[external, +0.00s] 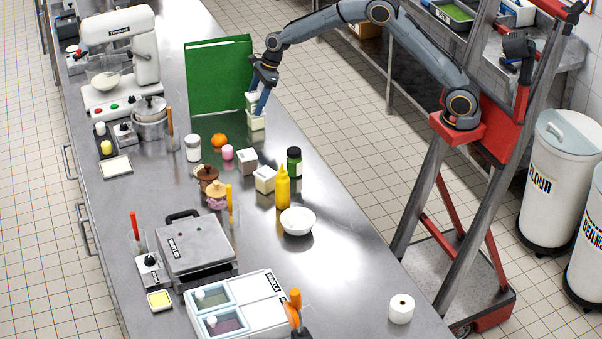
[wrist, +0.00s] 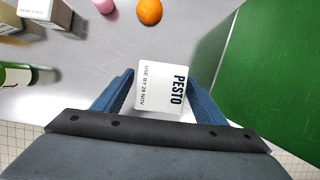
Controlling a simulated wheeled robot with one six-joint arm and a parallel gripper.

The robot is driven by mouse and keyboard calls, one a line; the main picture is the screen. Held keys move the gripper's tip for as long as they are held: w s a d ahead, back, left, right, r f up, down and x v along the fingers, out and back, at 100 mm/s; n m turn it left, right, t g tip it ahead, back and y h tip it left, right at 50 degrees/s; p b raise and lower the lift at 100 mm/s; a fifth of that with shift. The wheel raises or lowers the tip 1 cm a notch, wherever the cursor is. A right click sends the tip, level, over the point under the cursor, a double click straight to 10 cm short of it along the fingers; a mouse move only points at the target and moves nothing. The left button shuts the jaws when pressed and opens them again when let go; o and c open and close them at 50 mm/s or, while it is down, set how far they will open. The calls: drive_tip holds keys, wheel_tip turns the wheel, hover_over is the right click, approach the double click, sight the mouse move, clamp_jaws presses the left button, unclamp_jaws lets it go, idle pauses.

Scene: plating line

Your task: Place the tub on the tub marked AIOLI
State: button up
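A white tub with a lid reading PESTO (wrist: 158,88) sits between the fingers of my gripper (external: 258,104), and both fingers appear to press its sides. In the external view this tub (external: 252,98) shows directly above a second white tub (external: 257,123) on the counter, in front of the green panel. I cannot tell whether the two touch. The lower tub is hidden in the wrist view. Two more white tubs, a nearer one (external: 265,178) and a farther one (external: 247,160), stand apart on the counter. No AIOLI marking is readable in either view.
A green panel (external: 218,78) stands close behind the stacked-looking tubs. An orange (external: 219,141), a pink item (external: 227,152), a dark green jar (external: 294,161), a yellow bottle (external: 282,188) and a white bowl (external: 297,221) stand nearer. The counter's right edge is close by.

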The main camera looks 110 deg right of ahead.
drive_tip(key=shift+s+r, duration=0.15)
drive_tip(key=shift+r, duration=0.4)
drive_tip(key=b+v, duration=0.3)
drive_tip(key=v, duration=0.8)
drive_tip(key=s+a+f+n+g, duration=0.15)
drive_tip(key=a+f+n, duration=0.25)
drive_tip(key=a+n, duration=0.65)
drive_tip(key=s+a+f+n+g, duration=0.1)
drive_tip(key=s+a+f+n, duration=0.35)
drive_tip(key=a, duration=1.15)
drive_tip(key=s+a+f+n, duration=0.4)
drive_tip(key=s+a+n, duration=0.4)
drive_tip(key=a+n, duration=0.1)
drive_tip(key=s+a+f+n, duration=0.4)
drive_tip(key=s+a+n, duration=0.5)
drive_tip(key=n, duration=0.3)
drive_tip(key=shift+f+g, duration=0.4)
drive_tip(key=shift+g, duration=0.05)
drive_tip(key=shift+s, duration=0.1)
